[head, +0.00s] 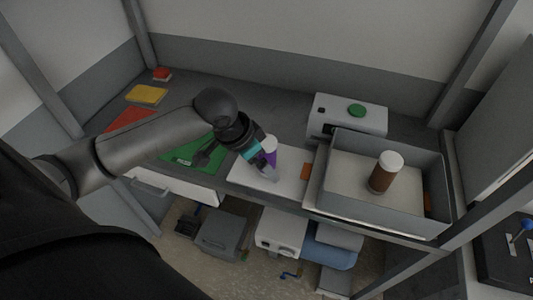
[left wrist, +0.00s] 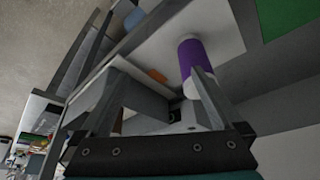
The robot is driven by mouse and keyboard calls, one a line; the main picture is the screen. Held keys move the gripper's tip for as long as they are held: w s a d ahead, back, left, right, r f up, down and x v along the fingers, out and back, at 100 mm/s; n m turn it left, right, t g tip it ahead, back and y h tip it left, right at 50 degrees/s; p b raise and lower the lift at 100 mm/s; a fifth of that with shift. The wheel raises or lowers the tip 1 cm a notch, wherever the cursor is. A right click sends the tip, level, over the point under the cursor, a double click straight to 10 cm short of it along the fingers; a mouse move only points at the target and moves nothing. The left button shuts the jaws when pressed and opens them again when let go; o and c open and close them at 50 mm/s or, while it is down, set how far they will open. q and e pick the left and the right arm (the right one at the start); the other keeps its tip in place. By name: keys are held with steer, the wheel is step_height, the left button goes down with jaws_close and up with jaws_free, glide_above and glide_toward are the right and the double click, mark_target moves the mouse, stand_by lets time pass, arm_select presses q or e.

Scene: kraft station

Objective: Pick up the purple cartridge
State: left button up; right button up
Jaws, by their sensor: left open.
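The purple cartridge (head: 271,158), a cylinder with white ends, stands on a white mat (head: 292,184) on the bench. My left gripper (head: 266,174) is open beside it and partly covers it in the head view. In the left wrist view the cartridge (left wrist: 189,55) shows beyond the tip of the right-hand finger of my open left gripper (left wrist: 155,82). The fingers are not closed around it, and I cannot tell whether one touches it. My right gripper is not in view.
A grey tray (head: 439,191) holds a brown cylinder with a white lid (head: 383,176). Behind it is a white box with a green button (head: 357,110). Green (head: 178,154), red and yellow sheets lie to the left. An orange piece (head: 306,171) lies right of the cartridge.

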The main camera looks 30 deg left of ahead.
mark_target(269, 155)
arm_select(q)
steer(key=w+a+r+n, duration=0.1)
steer(key=w+a+r, duration=0.2)
steer(key=a+r, duration=0.15)
steer(key=shift+w+a+b+x, duration=0.15)
steer(key=shift+b+x, duration=0.2)
steer(key=shift+x, duration=2.2)
steer(key=shift+w+a+b+x, duration=0.1)
steer(key=shift+a+b+x, duration=0.15)
steer(key=shift+x, duration=2.3)
steer(key=shift+w+a+b+x, duration=0.15)
steer(key=shift+b+x, duration=0.25)
steer(key=shift+x, duration=2.1)
steer(key=shift+r, duration=0.1)
steer(key=shift+c, duration=0.4)
steer(key=c, duration=1.5)
jaws_close()
steer(key=shift+r, duration=0.15)
